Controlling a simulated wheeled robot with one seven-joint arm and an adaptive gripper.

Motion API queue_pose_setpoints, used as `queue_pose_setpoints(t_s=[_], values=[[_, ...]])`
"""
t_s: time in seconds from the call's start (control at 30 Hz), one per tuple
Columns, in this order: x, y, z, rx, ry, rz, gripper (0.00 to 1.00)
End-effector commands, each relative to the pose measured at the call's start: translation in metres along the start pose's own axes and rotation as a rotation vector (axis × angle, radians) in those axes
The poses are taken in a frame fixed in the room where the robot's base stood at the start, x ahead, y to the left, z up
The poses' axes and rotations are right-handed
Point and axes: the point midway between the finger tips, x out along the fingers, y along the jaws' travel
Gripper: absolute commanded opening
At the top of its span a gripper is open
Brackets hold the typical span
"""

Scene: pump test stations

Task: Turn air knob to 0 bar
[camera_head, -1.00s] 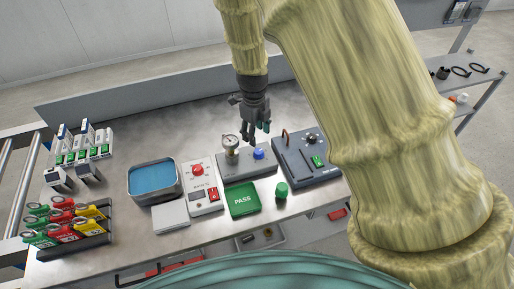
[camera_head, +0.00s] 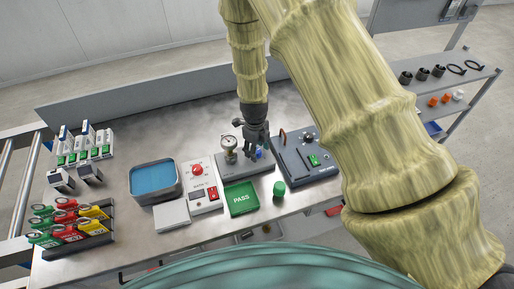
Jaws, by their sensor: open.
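The air unit (camera_head: 236,168) is a grey block on the bench with a round pressure gauge (camera_head: 229,142) standing at its left. The blue air knob (camera_head: 259,154) sits on its right part and is mostly hidden behind my gripper's fingers. My gripper (camera_head: 254,152) points down over the knob, open, with its fingers around or just beside it; I cannot tell whether they touch. The gauge reading is too small to make out.
A dark blue tester (camera_head: 318,169) with a handle stands close right. A white box with a red knob (camera_head: 198,170) stands left. A green PASS pad (camera_head: 242,200) and a green cap (camera_head: 279,188) lie in front. A blue-lined tray (camera_head: 154,178) is farther left.

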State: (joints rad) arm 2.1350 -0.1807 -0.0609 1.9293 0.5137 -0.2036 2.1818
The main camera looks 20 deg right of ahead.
Motion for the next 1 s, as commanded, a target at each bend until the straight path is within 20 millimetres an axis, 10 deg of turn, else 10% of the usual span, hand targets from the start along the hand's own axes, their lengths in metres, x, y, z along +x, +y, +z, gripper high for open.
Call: queue_pose_setpoints(t_s=[0.4,0.67,1.0], values=[[0.0046,0.0003,-0.0001,0.0,0.0,0.0,0.52],[0.0045,0.0002,-0.0001,0.0,0.0,0.0,0.07],[0.0048,0.0,-0.0003,-0.035,-0.002,0.0,0.07]])
